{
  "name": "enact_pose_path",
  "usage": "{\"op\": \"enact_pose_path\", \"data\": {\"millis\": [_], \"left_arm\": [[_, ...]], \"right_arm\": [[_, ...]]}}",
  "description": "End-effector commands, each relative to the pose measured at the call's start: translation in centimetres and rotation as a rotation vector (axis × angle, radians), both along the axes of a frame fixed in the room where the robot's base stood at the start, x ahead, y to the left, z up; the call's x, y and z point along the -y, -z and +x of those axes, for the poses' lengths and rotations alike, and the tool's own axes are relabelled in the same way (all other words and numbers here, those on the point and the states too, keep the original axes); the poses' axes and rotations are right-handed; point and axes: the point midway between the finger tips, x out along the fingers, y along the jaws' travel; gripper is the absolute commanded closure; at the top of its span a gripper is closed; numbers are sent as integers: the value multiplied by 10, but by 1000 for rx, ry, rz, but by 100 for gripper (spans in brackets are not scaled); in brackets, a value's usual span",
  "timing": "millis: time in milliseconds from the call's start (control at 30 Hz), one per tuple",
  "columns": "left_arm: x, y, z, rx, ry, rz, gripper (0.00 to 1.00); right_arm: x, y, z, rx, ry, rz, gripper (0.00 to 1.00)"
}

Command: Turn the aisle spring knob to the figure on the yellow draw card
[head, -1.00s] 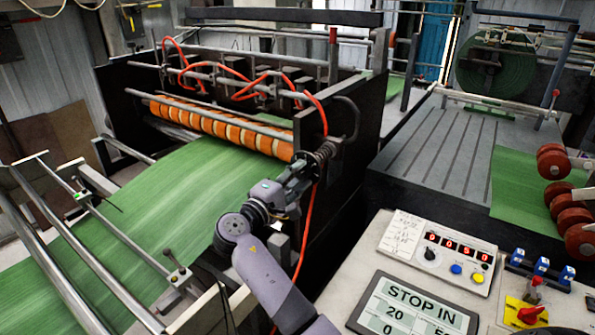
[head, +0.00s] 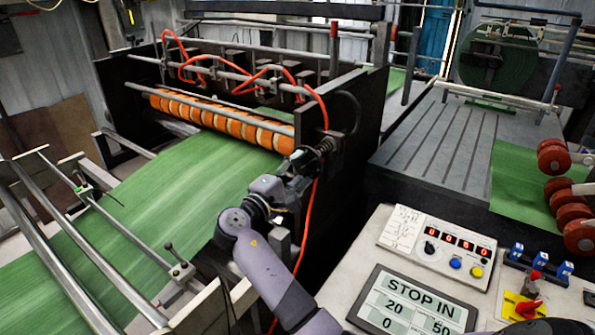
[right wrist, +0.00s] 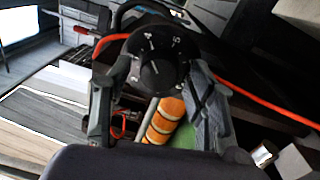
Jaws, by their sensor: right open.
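The black round knob (right wrist: 160,42) shows in the right wrist view, with small pale figures around its face and a raised grip bar across the middle. Some figures look like 4 and 5; the exact setting is not clear. My right gripper (right wrist: 154,78) is open, one finger on each side of the knob; I cannot tell whether they touch it. In the head view my right gripper (head: 304,163) is at the end of the coil spring (head: 326,146) on the machine's side, and hides the knob. I cannot make out a yellow draw card. My left gripper is not in view.
An orange hose (head: 308,220) hangs right beside the gripper. Orange rollers (head: 215,122) and green sheet (head: 150,200) lie to the left. The console has a STOP IN screen (head: 415,305), a counter panel (head: 437,247) and a red switch on a yellow plate (head: 517,306).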

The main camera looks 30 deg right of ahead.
Motion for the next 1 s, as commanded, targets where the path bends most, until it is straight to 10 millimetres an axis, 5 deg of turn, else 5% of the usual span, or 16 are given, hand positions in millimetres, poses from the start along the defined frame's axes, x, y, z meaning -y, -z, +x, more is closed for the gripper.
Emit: {"op": "enact_pose_path", "data": {"millis": [333,700,1000], "left_arm": [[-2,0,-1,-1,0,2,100],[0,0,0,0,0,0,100],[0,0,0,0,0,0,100]], "right_arm": [[-4,1,-2,0,0,1,46],[-56,4,-23,0,-1,3,46],[-69,4,-29,0,1,1,46]]}}
